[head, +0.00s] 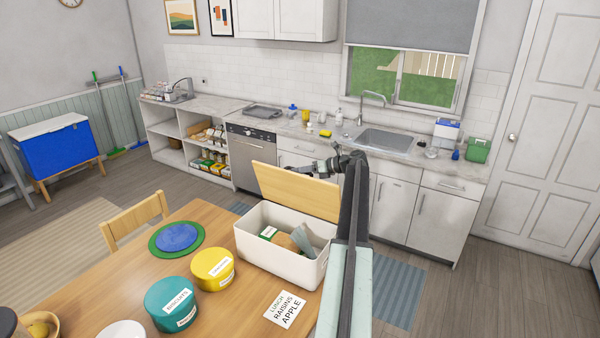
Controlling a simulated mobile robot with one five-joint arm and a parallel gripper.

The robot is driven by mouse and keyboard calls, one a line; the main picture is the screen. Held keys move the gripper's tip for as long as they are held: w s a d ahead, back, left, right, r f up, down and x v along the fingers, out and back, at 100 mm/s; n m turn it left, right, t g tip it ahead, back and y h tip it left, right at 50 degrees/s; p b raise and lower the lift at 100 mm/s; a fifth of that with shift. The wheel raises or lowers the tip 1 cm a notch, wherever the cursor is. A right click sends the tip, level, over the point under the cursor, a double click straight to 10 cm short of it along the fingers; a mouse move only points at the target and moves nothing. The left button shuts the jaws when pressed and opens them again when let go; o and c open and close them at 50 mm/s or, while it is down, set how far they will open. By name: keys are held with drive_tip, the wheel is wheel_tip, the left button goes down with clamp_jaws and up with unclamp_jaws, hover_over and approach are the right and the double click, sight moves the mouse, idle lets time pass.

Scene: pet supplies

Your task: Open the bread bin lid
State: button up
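The bread bin (275,257) is a cream-white box on the wooden table in the head view. Its wooden lid (288,190) is raised and stands tilted up along the bin's far side, so the inside shows. Several items lie in the bin, among them a green-and-white pack and a brown piece. My gripper (318,170) is at the lid's upper edge, towards its right end. It is small and dark here, and I cannot tell whether it touches the lid or whether its fingers are open. My arm hides the lid's right end and part of the bin's right side.
On the table (130,270) stand a teal tin (171,298), a yellow tin (212,268), a blue plate on a green mat (178,238) and a printed card (285,309). A chair (135,218) stands at the table's far side. The kitchen counter (290,130) runs behind.

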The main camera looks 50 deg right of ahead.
drive_tip(key=p+v, duration=0.2)
drive_tip(key=v, duration=0.5)
drive_tip(key=shift+s+p, duration=0.35)
drive_tip(key=shift+s, duration=0.05)
drive_tip(key=shift+d+r, duration=0.15)
